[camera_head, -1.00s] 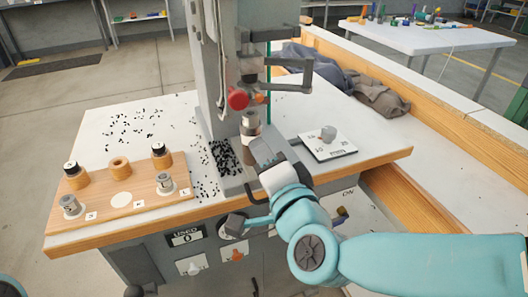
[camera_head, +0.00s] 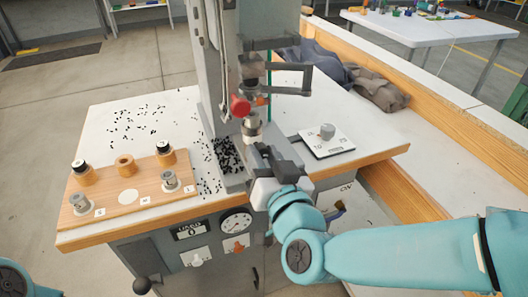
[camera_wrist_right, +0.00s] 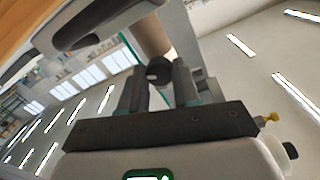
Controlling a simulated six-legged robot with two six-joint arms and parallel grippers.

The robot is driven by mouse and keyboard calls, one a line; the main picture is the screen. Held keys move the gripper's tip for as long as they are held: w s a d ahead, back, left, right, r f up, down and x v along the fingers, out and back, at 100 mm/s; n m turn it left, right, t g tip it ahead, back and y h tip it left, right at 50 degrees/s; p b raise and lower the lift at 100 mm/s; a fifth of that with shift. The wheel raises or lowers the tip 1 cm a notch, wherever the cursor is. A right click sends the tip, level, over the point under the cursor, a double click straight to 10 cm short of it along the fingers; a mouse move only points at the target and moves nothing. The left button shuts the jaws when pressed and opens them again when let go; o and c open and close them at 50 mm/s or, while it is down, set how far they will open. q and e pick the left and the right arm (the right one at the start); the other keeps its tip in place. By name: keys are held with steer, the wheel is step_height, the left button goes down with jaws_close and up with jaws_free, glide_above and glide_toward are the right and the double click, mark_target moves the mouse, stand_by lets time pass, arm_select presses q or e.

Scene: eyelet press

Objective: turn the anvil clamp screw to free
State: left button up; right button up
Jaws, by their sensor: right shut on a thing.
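The anvil (camera_head: 252,128) is a short metal cylinder under the press head, on the grey press base. My right gripper (camera_head: 264,158) is just in front of and below it. In the right wrist view my two fingers (camera_wrist_right: 158,85) are on either side of a small dark round knob, which looks like the clamp screw (camera_wrist_right: 157,71), and are shut on it. The brown and grey cylinder of the anvil (camera_wrist_right: 150,35) rises behind it. In the head view the screw is hidden by my gripper. My left gripper is out of view; only a bit of that arm shows.
A dial plate (camera_head: 327,140) lies to the right. A wooden board (camera_head: 140,196) with several dies is left. Black bits litter the table (camera_head: 110,100). A gauge (camera_head: 236,222) is below the front edge.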

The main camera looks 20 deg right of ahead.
steer(key=n+p, duration=0.1)
steer(key=n, duration=0.3)
steer(key=shift+n, duration=0.4)
stand_by(0.4)
steer(key=o, duration=1.1)
steer(key=shift+c, duration=0.2)
